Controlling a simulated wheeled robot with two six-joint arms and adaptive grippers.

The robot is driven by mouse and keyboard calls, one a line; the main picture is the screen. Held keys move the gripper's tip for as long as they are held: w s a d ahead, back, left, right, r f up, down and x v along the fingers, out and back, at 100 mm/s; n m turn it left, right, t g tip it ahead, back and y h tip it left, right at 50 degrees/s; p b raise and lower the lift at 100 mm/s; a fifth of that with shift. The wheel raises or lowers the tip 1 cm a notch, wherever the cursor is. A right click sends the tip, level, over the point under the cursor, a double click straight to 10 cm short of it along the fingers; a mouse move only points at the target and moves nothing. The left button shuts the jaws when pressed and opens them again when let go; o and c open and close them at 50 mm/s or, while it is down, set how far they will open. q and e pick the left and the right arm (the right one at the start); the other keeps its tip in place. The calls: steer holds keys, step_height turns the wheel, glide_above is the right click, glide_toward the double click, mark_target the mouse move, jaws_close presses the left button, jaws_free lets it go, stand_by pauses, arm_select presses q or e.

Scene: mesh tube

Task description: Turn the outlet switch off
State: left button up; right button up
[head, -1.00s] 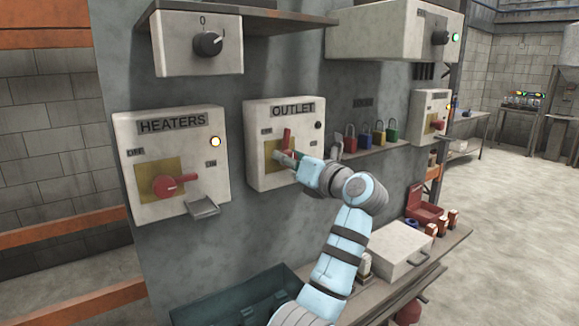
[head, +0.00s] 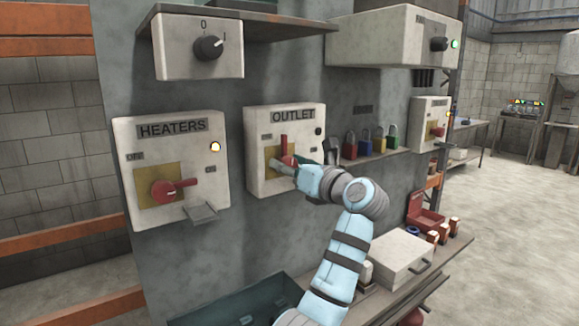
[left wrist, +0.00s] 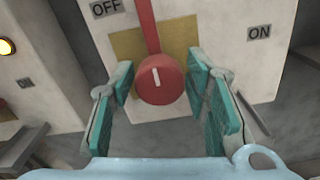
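The outlet switch is a red rotary handle on a yellow plate, on the white OUTLET box (head: 256,178). Its red lever (head: 284,145) stands upright in the head view. In the left wrist view the round red knob (left wrist: 161,80) is close, its lever pointing up between the OFF label (left wrist: 106,7) and the ON label (left wrist: 259,32). The small lamp (head: 318,131) on the box looks dark. My left gripper (head: 284,167) is at the knob. Its green-padded fingers (left wrist: 163,88) are open, one on each side of the knob with gaps. My right gripper is not in view.
The HEATERS box (head: 124,180), with a red handle and lit lamp, is left of the outlet box. Coloured padlocks (head: 364,144) are on a small shelf to the right. A shelf (head: 272,18) overhangs above. A white case (head: 398,255) lies on the lower bench.

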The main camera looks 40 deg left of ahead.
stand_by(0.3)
arm_select(q)
steer(key=v, duration=1.2)
